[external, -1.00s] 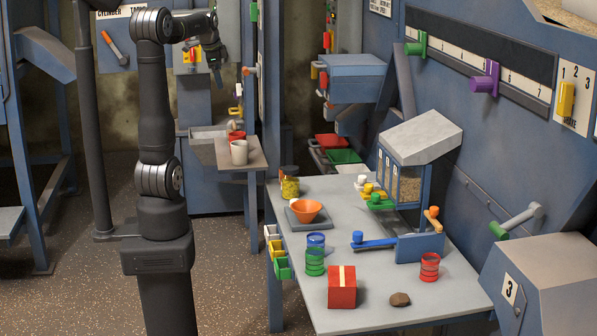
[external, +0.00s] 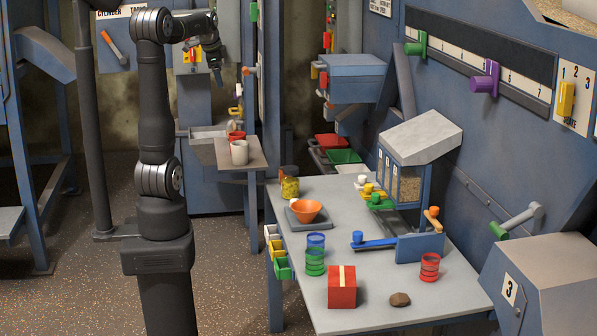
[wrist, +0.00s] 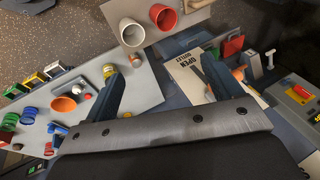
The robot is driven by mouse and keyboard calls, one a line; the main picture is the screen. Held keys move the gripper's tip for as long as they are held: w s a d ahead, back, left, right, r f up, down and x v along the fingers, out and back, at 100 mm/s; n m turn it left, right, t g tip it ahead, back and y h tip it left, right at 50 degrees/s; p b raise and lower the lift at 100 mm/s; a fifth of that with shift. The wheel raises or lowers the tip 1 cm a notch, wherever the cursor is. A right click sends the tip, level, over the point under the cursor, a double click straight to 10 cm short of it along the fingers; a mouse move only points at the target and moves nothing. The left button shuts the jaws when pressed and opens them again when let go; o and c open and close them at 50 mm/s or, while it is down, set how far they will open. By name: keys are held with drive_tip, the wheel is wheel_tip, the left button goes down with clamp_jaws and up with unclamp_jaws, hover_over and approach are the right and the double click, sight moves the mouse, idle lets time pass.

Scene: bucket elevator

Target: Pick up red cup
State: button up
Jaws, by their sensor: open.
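A red cup (external: 236,136) stands on a small side shelf, partly hidden behind a white cup (external: 240,153). In the wrist view the red cup (wrist: 163,17) shows at the top, right of the white cup (wrist: 131,32), with its open mouth visible. My gripper (external: 217,76) is raised above the shelf, apart from both cups. In the wrist view its two fingers (wrist: 160,70) are spread with nothing held between them. A red ribbed container (external: 430,267) stands on the right of the main table.
The main table (external: 380,290) holds an orange bowl (external: 306,210), blue and green ribbed containers, a red box (external: 341,287) and a brown lump (external: 400,299). A blue cabinet post (external: 259,110) rises beside the small shelf (external: 257,161). The shelf's front part is bare.

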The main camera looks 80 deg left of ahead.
drive_tip(key=shift+a, duration=0.1)
drive_tip(key=h, duration=0.4)
hover_over(238, 139)
drive_tip(key=s+a, duration=0.3)
drive_tip(key=s+f+x, duration=0.1)
drive_tip(key=s+x, duration=0.1)
drive_tip(key=x, duration=0.9)
drive_tip(key=shift+g, duration=0.3)
drive_tip(key=shift+w+a+f, duration=0.1)
drive_tip(key=shift+w+f, duration=0.4)
drive_tip(key=shift+f, duration=2.35)
drive_tip(key=shift+w+d+f, duration=0.1)
drive_tip(key=shift+w+f, duration=0.4)
drive_tip(key=shift+f, duration=2.4)
drive_tip(key=shift+w+a+f, duration=0.1)
drive_tip(key=shift+w+f, duration=0.4)
drive_tip(key=shift+f, duration=2.35)
drive_tip(key=c, duration=1)
drive_tip(key=shift+r, duration=0.1)
drive_tip(key=shift+c, duration=0.2)
